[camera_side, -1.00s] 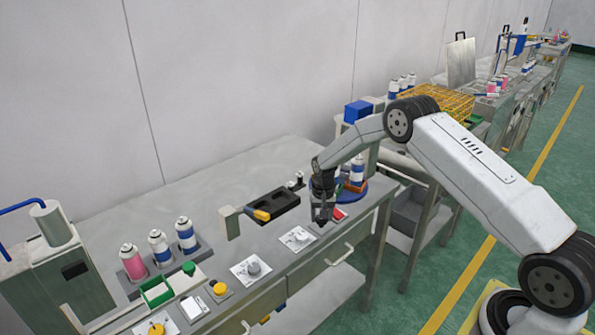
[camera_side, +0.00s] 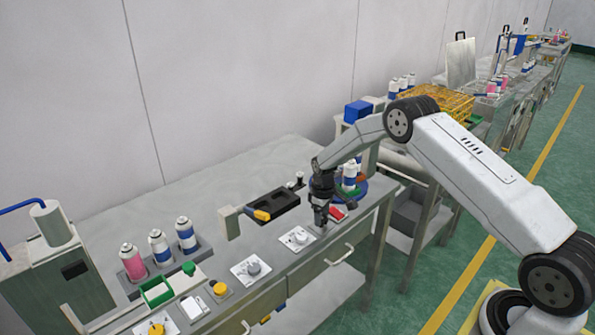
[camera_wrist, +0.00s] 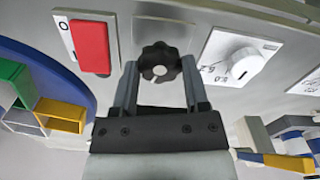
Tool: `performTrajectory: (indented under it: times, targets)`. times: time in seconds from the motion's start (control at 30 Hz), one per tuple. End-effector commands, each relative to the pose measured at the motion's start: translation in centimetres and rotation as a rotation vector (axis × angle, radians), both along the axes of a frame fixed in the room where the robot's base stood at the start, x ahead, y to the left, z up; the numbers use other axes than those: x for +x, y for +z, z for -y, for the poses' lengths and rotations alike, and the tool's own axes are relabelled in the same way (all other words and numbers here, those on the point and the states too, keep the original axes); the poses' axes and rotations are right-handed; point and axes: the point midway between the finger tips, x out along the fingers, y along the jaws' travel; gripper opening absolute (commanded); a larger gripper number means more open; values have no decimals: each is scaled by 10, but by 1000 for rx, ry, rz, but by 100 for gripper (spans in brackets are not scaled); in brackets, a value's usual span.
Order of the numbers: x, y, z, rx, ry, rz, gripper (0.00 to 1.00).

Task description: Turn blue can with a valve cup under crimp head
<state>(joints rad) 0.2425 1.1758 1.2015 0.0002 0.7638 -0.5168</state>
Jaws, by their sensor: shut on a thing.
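My gripper (camera_side: 321,224) points down at the front of the bench, just left of the red switch. In the wrist view my gripper (camera_wrist: 160,82) has its two fingers on either side of a black lobed knob (camera_wrist: 159,60), shut on it. The blue turntable (camera_side: 362,194) is behind and to the right of my gripper, partly hidden by my arm. A white and blue can (camera_side: 349,180) stands upright on it. The turntable's blue edge (camera_wrist: 42,72) shows at left in the wrist view, with coloured holders on it. The crimp head and a valve cup cannot be made out.
A red rocker switch (camera_wrist: 90,45) is beside the knob; a white numbered dial (camera_wrist: 236,65) is on the other side. A black tray (camera_side: 272,206) lies left of my arm. Several cans (camera_side: 160,245) stand in a rack at left. The bench's back is clear.

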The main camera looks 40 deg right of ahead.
Motion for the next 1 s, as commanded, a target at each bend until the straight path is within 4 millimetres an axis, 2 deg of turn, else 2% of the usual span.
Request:
performTrajectory:
  times: [0.2, 0.4, 0.97, 1.0]
  targets:
    - [-1, 0, 0, 1, 170, -3, 0]
    - [-1, 0, 0, 1, 268, -3, 0]
    - [-1, 0, 0, 1, 315, -4, 0]
    - [-1, 0, 0, 1, 315, -4, 61]
